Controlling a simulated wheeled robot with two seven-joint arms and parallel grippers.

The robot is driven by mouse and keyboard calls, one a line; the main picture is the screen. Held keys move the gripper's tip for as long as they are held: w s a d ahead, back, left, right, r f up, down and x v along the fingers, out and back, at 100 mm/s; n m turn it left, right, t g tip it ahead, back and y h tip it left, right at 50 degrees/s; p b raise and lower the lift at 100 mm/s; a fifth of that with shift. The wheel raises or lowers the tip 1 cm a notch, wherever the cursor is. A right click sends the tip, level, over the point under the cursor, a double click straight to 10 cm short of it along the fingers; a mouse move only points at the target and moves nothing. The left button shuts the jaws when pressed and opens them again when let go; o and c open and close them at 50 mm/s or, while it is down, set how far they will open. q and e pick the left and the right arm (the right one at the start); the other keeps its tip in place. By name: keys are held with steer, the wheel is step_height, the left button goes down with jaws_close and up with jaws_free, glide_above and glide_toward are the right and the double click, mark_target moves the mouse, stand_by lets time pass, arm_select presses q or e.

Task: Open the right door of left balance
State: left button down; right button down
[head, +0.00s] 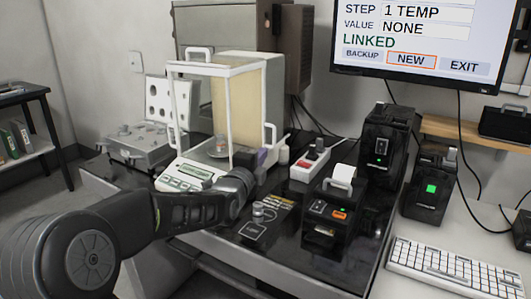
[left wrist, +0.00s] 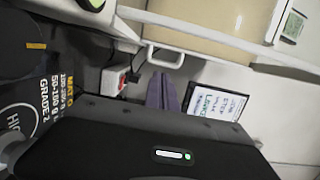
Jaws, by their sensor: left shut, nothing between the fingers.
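The balance (head: 181,177) stands on the black table, with a white-framed draft shield (head: 231,70) around its weighing chamber. A white loop handle (head: 270,133) sits on the shield's right side; in the left wrist view the handle (left wrist: 165,56) shows near the top centre, in front of a tan panel. My left gripper (head: 262,157) is at the balance's right side, just below the handle. In the left wrist view its purple-grey fingers (left wrist: 163,93) are together and empty, apart from the handle. How far the right door stands open I cannot tell. My right gripper is not in view.
A white power strip (head: 314,160), a small printer (head: 328,212) and black devices (head: 388,145) stand right of the balance. An open grey case (head: 140,146) lies to the left. A monitor (head: 430,40) hangs behind.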

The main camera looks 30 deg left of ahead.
arm_select(q)
steer(key=v, duration=0.6)
steer(key=shift+r, duration=0.15)
